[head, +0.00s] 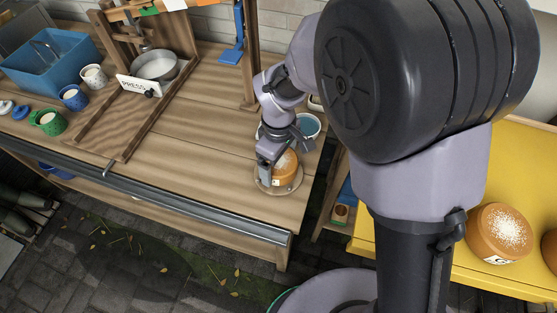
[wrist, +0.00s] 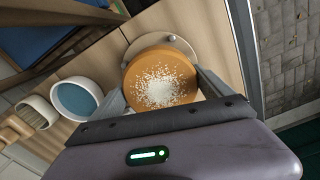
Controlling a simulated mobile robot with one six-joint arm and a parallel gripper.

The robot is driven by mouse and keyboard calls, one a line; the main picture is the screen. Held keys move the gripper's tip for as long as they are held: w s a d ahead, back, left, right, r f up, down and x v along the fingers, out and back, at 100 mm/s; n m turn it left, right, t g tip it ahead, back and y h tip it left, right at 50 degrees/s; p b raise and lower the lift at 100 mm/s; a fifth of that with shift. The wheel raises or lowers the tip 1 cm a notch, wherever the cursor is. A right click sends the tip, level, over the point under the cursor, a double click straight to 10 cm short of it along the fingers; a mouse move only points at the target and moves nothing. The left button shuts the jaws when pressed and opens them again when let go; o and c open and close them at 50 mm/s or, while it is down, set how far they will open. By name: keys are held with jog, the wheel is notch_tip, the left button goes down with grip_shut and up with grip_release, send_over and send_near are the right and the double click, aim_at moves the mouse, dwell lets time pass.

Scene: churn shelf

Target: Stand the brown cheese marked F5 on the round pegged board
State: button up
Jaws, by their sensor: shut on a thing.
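The brown cheese (head: 285,166) is a short orange-brown round with a pale crumbly patch on top, seen in the wrist view (wrist: 160,82). My gripper (head: 270,158) is shut on it, with a finger at either side. The round pegged board (head: 262,185) is right under the cheese near the bench's right front corner. Its pale rim and a metal peg (wrist: 171,38) show past the cheese in the wrist view. The cheese looks upright; I cannot tell whether it touches the board. The F5 mark cannot be read here.
A bowl of blue liquid (head: 308,125) stands close behind the board, also in the wrist view (wrist: 75,98). A press (head: 155,65), mugs and a blue bin (head: 52,67) are to the left. Another cheese (head: 499,233) sits on the yellow surface (head: 535,165) at right.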

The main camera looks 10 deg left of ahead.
jog(key=shift+f+b, duration=0.45)
jog(key=shift+f, duration=0.15)
dwell(0.5)
jog(key=o, duration=1.6)
notch_tip(320, 180, up, 18)
jog(key=f+p, duration=0.1)
jog(key=p, duration=0.7)
jog(key=s+d+r+m+t+y+b, duration=0.2)
jog(key=s+d+r+m, duration=0.2)
jog(key=d+r+m, duration=0.6)
jog(key=s+d+m+t, duration=0.1)
jog(key=s+d+m, duration=0.1)
jog(key=d, duration=0.1)
jog(key=s+d+m+t, duration=0.1)
jog(key=s+d+m, duration=0.2)
jog(key=s+d+f+m+t+b, duration=0.1)
jog(key=s+d+m, duration=0.2)
jog(key=shift+s+d+t, duration=0.2)
jog(key=shift+t, duration=0.2)
